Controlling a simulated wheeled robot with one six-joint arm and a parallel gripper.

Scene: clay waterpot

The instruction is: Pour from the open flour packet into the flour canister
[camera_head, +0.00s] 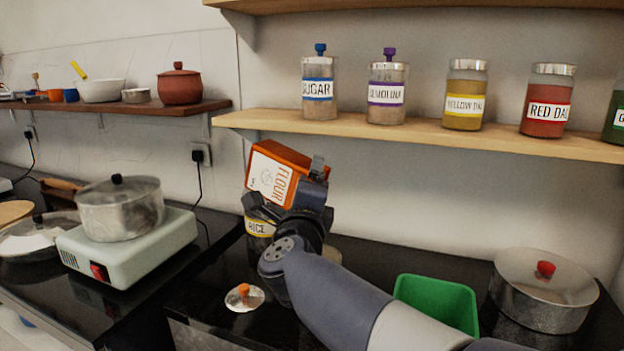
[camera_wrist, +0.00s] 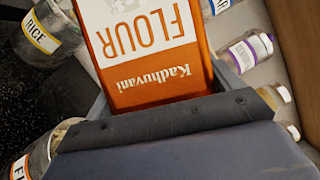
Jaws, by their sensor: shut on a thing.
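My gripper (camera_head: 290,190) is shut on the orange and white flour packet (camera_head: 270,174) and holds it tilted above the black counter. The packet fills the upper middle of the wrist view (camera_wrist: 145,45), its lettering upside down there; its open mouth cannot be made out. A jar with a label starting with F (camera_wrist: 42,148), likely the flour canister, shows at the wrist view's lower left, partly cut off. In the head view my arm mostly hides it. A lid with an orange knob (camera_head: 244,297) lies on the counter left of my arm.
The rice jar (camera_head: 259,228) stands behind and below the packet. A green bin (camera_head: 437,303) and a lidded steel pot (camera_head: 543,290) are at right. A shelf (camera_head: 420,134) with several labelled jars is above. A stove with a pot (camera_head: 120,208) is at left.

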